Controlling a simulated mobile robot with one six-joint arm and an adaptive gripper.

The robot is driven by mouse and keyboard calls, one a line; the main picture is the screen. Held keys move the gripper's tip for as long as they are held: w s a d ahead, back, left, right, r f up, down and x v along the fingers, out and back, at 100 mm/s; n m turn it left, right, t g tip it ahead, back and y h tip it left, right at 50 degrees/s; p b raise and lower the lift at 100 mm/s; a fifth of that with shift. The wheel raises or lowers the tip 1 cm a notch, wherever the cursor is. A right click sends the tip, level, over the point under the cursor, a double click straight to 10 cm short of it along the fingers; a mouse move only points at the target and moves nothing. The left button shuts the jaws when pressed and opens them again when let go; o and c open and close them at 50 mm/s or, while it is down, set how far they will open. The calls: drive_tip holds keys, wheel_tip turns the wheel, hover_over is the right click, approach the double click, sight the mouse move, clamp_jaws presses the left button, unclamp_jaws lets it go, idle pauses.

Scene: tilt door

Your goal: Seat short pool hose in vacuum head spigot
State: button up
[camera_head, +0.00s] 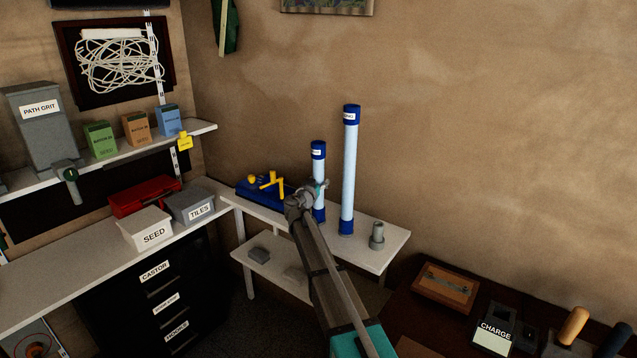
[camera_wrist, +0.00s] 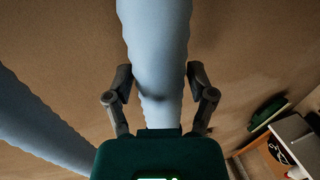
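The short pool hose (camera_head: 318,168) is a pale blue upright tube with dark blue cuffs, on or just above the white side table. The vacuum head (camera_head: 256,194) is a dark blue unit with yellow parts, left of the hose on the same table. My gripper (camera_head: 318,189) is at the hose's lower half and partly covers it. In the wrist view, the hose (camera_wrist: 157,45) runs between the fingers of my gripper (camera_wrist: 160,78), which meet its sides with no clear gap. The hose's lower end is partly hidden, and whether it touches the table is unclear.
A taller hose (camera_head: 349,170) stands just right of the short one; it slants at left in the wrist view (camera_wrist: 40,125). A grey fitting (camera_head: 377,236) stands at the table's right end. The wall is close behind. Bins and a red box (camera_head: 145,196) are left.

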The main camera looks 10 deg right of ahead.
sight(316, 173)
clamp_jaws()
drive_tip(key=shift+r+p, duration=2.05)
